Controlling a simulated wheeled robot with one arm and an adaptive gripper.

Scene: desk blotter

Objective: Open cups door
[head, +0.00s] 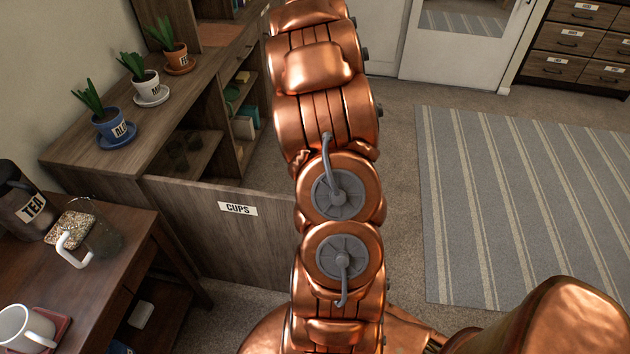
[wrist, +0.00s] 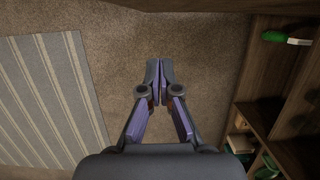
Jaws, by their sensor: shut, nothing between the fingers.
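The cups door (head: 225,245) is a grey-brown wooden panel with a white "CUPS" label (head: 237,208). In the head view it stands swung out from the cabinet (head: 75,155), left of my arm, which hides its right end. The compartment behind it is exposed, and dark cups (head: 180,155) show dimly inside. My gripper (wrist: 158,78) is shut and empty in the wrist view, over bare carpet. In the head view my gripper is out of sight past the top edge. No handle is visible on the door.
Potted plants (head: 112,125) stand on the cabinet top. A dark table (head: 110,265) at left holds a tea canister (head: 28,205), a glass jug and a white mug (head: 25,328). A striped rug (head: 520,200) lies on open floor at right.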

